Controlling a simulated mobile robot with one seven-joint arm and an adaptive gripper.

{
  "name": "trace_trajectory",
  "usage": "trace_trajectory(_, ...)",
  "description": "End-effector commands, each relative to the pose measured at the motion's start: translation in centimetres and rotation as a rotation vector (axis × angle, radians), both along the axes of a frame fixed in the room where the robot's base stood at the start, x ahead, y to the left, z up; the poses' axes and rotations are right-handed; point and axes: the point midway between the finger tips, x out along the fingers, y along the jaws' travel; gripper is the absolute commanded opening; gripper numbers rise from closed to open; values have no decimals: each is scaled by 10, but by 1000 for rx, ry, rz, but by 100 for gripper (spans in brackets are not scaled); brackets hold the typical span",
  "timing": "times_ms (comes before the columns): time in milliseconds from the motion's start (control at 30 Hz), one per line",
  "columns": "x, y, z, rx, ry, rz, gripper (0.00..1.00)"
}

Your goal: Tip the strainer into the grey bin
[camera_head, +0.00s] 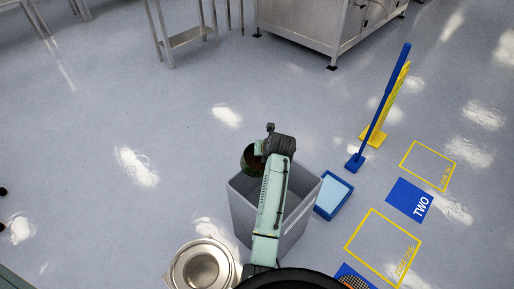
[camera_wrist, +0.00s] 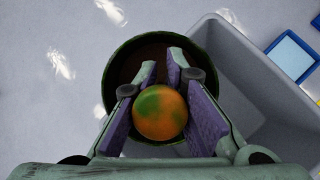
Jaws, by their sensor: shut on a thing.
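The strainer (camera_head: 252,160) is a round, dark green vessel with a brownish inside. In the wrist view the strainer (camera_wrist: 117,64) shows its round rim behind my fingers. My gripper (camera_wrist: 164,66) is shut on it, with purple pads either side of a round orange-and-green part. I cannot tell whether that part is a handle end or a separate ball. The grey bin (camera_head: 242,207) stands open below my arm. In the wrist view its rim (camera_wrist: 262,72) passes right of the strainer, which overlaps the bin's edge. My arm hides part of the bin's opening.
A steel pot (camera_head: 204,268) stands left of the bin. A blue tray (camera_head: 333,196) lies right of it. A blue-handled tool (camera_head: 378,115) and a yellow stand (camera_head: 375,135) are farther right. Steel tables are at the back.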

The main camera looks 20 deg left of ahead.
Motion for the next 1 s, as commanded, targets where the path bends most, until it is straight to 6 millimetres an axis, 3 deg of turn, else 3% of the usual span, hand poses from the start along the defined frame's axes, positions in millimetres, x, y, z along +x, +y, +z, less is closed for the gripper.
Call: trace_trajectory(1000,-19,-47,-16,306,-124,-3,0)
